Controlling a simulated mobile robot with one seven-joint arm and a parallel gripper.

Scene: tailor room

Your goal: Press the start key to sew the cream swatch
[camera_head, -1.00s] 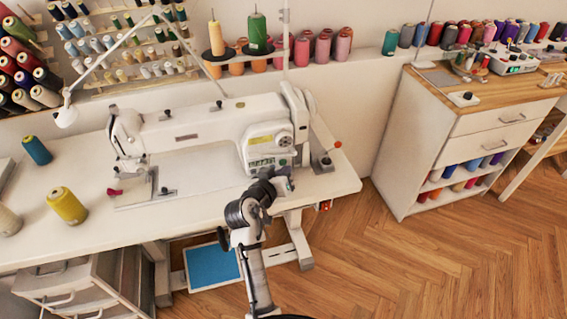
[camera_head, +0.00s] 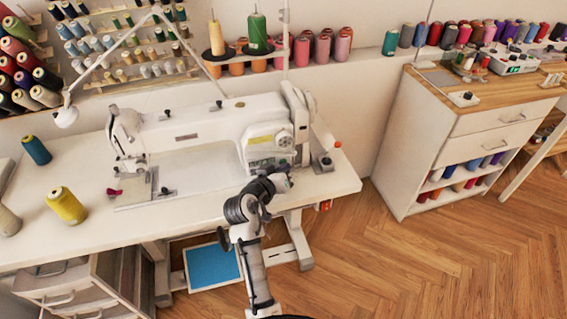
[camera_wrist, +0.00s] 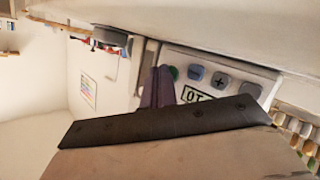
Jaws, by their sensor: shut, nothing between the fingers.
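The white sewing machine (camera_head: 205,125) stands on the white table. Its control panel (camera_head: 268,163) is at the right end of the machine, just above my gripper (camera_head: 284,181). In the wrist view the panel shows a display (camera_wrist: 198,95), a green key (camera_wrist: 173,72), a minus key (camera_wrist: 197,73), a plus key (camera_wrist: 220,80) and another key (camera_wrist: 250,89). My gripper (camera_wrist: 160,72) is shut and empty, its tips close beside the green key. I cannot tell whether they touch it. The cream swatch cannot be made out against the white machine bed.
A small magenta piece (camera_head: 115,191) lies left of the needle area. A yellow spool (camera_head: 66,206) and a teal spool (camera_head: 37,150) stand on the table's left. Open floor (camera_head: 440,260) lies to the right.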

